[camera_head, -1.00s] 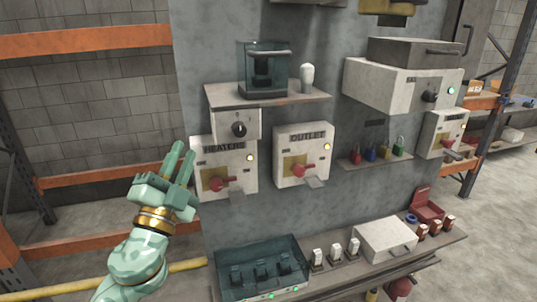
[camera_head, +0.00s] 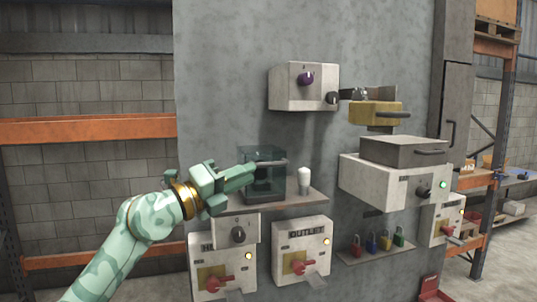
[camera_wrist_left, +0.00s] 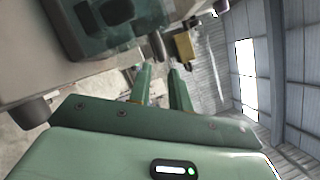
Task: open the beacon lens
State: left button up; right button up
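The beacon lens (camera_head: 278,156) is a see-through teal box-shaped cover with a grey bar handle, over a dark lamp on a small shelf in the head view. It looks closed. In the left wrist view the teal lens (camera_wrist_left: 85,32) is large at the upper left. My left gripper (camera_head: 250,175) is at the left side of the lens, its fingertips close to the handle's left end. Its two fingers show apart with an empty gap in the left wrist view (camera_wrist_left: 161,78). I cannot tell whether a finger touches the lens. My right gripper is not in view.
A white bulb-shaped piece (camera_head: 304,180) stands right of the lens on the shelf (camera_head: 290,199). A purple-knob box (camera_head: 304,86) is above. The wall left of the lens is bare.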

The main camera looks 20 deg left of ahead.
aim_at(268, 165)
pick_arm(q)
jog(key=p+x, duration=0.1)
jog(key=x, duration=0.6)
jog(key=shift+p, duration=0.4)
grip_shut()
